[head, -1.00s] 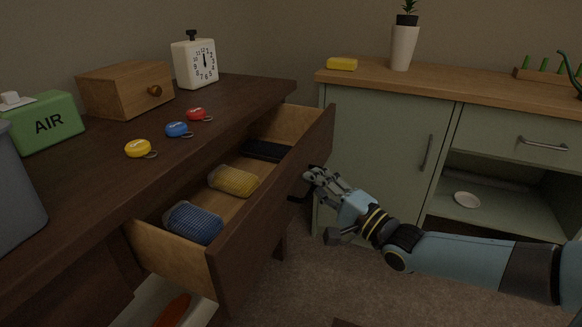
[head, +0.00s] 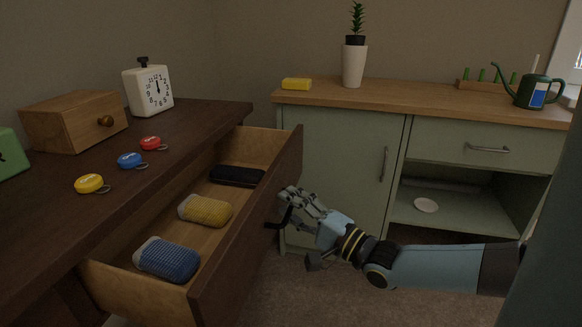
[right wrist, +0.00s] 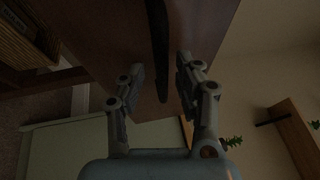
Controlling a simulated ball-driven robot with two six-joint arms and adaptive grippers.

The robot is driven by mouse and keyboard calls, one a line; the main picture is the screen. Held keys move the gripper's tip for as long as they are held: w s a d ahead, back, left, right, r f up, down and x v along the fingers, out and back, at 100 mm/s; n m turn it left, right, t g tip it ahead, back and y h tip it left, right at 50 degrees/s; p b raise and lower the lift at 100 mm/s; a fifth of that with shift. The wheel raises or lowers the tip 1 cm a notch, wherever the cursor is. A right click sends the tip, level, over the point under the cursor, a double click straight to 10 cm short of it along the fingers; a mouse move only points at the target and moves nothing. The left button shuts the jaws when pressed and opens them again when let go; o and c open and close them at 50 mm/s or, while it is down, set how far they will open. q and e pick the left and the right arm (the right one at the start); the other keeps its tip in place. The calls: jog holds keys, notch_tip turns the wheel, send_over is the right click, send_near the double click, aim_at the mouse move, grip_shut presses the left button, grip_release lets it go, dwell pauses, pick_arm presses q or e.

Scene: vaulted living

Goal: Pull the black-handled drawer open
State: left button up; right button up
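The dark wooden drawer (head: 245,235) is pulled well out of the desk. Inside lie a blue mesh-like item (head: 168,260), a yellow one (head: 206,211) and a black case (head: 237,176). The black handle (head: 280,219) is on the drawer's front face; in the right wrist view the handle (right wrist: 158,45) runs between my fingers. My right gripper (head: 290,205) is at the drawer front by the handle. In the right wrist view its fingers (right wrist: 159,82) stand apart on either side of the handle, with gaps visible. My left gripper is out of view.
The desk top (head: 190,125) holds a clock (head: 149,91), a small wooden box (head: 75,122) and yellow, blue and red tags. A green cabinet (head: 335,170) stands behind my right arm. Carpet (head: 330,285) is open below.

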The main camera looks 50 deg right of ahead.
jog(key=shift+s, duration=0.15)
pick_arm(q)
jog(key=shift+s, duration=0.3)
pick_arm(e)
jog(key=s+f, duration=0.2)
jog(key=s, duration=0.9)
jog(key=shift+s, duration=0.25)
